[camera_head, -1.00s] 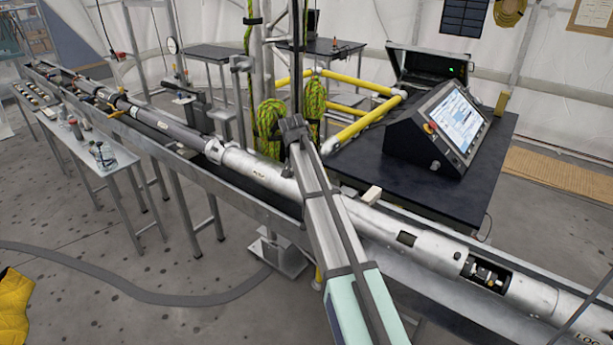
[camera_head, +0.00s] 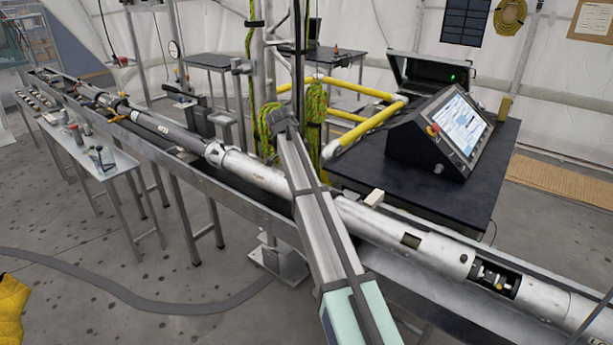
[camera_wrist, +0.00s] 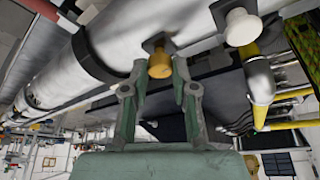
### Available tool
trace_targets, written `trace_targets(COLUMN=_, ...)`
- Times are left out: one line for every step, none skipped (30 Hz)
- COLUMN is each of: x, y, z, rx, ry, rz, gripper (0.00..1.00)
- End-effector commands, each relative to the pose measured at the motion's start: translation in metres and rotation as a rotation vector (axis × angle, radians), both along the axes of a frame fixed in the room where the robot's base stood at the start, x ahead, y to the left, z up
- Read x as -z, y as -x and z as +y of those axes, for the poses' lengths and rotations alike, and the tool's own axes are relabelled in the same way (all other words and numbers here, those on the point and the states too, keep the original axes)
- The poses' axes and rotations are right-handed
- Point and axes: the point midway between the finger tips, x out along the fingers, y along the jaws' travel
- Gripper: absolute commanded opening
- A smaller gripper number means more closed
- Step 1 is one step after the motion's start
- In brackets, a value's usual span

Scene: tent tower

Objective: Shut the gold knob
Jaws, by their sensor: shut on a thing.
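The gold knob (camera_wrist: 160,66) sticks out from a dark plate on the side of the long silver tube (camera_wrist: 125,32) in the wrist view. My gripper (camera_wrist: 160,72) has one finger on each side of the knob and is shut on it. The fingers cover part of the space beside the knob; how far it is turned cannot be told. In the head view the tube (camera_head: 405,222) runs diagonally across the picture, and my arm crosses in front of it. The knob and my fingers are hidden there.
A white knob (camera_wrist: 242,27) sits on the tube to the right of the gold one. A black table (camera_head: 430,200) with a control console (camera_head: 435,130) stands behind the tube. Yellow rails (camera_head: 365,128) and green ropes (camera_head: 313,120) are close to the arm.

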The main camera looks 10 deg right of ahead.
Motion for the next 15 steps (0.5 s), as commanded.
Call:
trace_targets(x=0.0015, y=0.0002, z=0.0003, rx=0.011, ry=-0.002, rz=0.002, gripper=0.0)
trace_targets(x=0.0015, y=0.0002, z=0.0003, rx=0.017, ry=-0.002, rz=0.002, gripper=0.0)
trace_targets(x=0.0015, y=0.0003, z=0.0003, rx=0.025, ry=-0.002, rz=0.002, gripper=0.0)
trace_targets(x=0.0015, y=0.0004, z=0.0003, rx=0.028, ry=-0.002, rz=0.002, gripper=0.0)
trace_targets(x=0.0013, y=0.0004, z=0.0002, rx=0.031, ry=-0.002, rz=0.002, gripper=0.0)
trace_targets(x=0.0013, y=0.0005, z=0.0002, rx=0.033, ry=-0.002, rz=0.003, gripper=0.0)
trace_targets(x=0.0012, y=0.0006, z=0.0003, rx=0.036, ry=-0.002, rz=0.003, gripper=0.0)
trace_targets(x=0.0012, y=0.0007, z=0.0002, rx=0.037, ry=-0.002, rz=0.002, gripper=0.0)
trace_targets(x=0.0012, y=0.0007, z=0.0002, rx=0.037, ry=-0.001, rz=0.003, gripper=0.0)
trace_targets(x=0.0012, y=0.0008, z=0.0002, rx=0.038, ry=-0.002, rz=0.003, gripper=0.0)
trace_targets(x=0.0012, y=0.0008, z=0.0002, rx=0.038, ry=-0.002, rz=0.003, gripper=0.0)
trace_targets(x=0.0012, y=0.0008, z=0.0002, rx=0.037, ry=-0.002, rz=0.004, gripper=0.0)
trace_targets(x=0.0012, y=0.0009, z=0.0002, rx=0.037, ry=-0.002, rz=0.004, gripper=0.0)
trace_targets(x=0.0012, y=0.0009, z=0.0002, rx=0.037, ry=-0.002, rz=0.004, gripper=0.0)
trace_targets(x=0.0012, y=0.0009, z=0.0002, rx=0.037, ry=-0.002, rz=0.004, gripper=0.0)
